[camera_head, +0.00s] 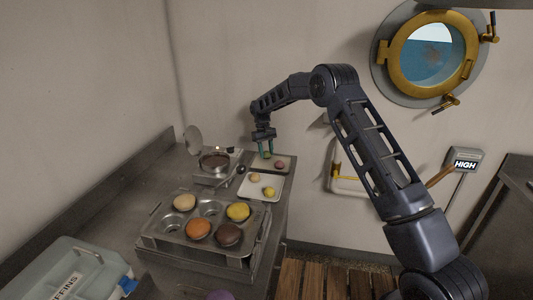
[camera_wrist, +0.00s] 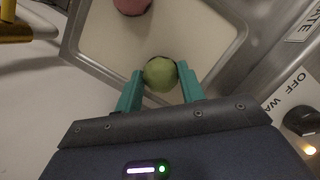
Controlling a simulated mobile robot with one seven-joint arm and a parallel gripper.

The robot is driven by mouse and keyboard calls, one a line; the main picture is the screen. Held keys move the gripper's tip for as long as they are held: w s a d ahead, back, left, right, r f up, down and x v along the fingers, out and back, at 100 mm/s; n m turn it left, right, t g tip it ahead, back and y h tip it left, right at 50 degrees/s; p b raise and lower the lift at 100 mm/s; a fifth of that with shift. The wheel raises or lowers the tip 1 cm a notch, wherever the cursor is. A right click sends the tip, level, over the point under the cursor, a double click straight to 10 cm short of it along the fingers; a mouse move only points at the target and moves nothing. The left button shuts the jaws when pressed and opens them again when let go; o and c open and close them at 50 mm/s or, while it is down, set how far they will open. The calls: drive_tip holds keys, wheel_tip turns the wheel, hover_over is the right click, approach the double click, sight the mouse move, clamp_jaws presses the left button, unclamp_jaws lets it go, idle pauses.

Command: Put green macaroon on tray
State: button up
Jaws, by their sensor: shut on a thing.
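The green macaroon (camera_wrist: 160,74) is between the fingertips of my gripper (camera_wrist: 161,85) in the wrist view. My gripper is shut on it. In the head view my gripper (camera_head: 264,145) points down over the far tray (camera_head: 284,171), with the green macaroon (camera_head: 267,154) small at its tips. In the wrist view a pale tray with a metal rim (camera_wrist: 98,52) lies under the macaroon, and a pink macaroon (camera_wrist: 132,4) sits on it. I cannot tell whether the green macaroon touches the tray.
A nearer white tray (camera_head: 250,190) holds two yellowish macaroons. A muffin tin (camera_head: 172,222) with several muffins stands in front. A chocolate pot (camera_head: 214,161) with a raised lid is left of the trays. The wall is close behind my gripper.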

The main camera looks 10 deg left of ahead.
drive_tip(key=shift+f, duration=0.25)
drive_tip(key=shift+f, duration=0.15)
drive_tip(key=o, duration=0.7)
drive_tip(key=v, duration=1.2)
drive_tip(key=shift+d+r, duration=0.15)
drive_tip(key=shift+r, duration=0.15)
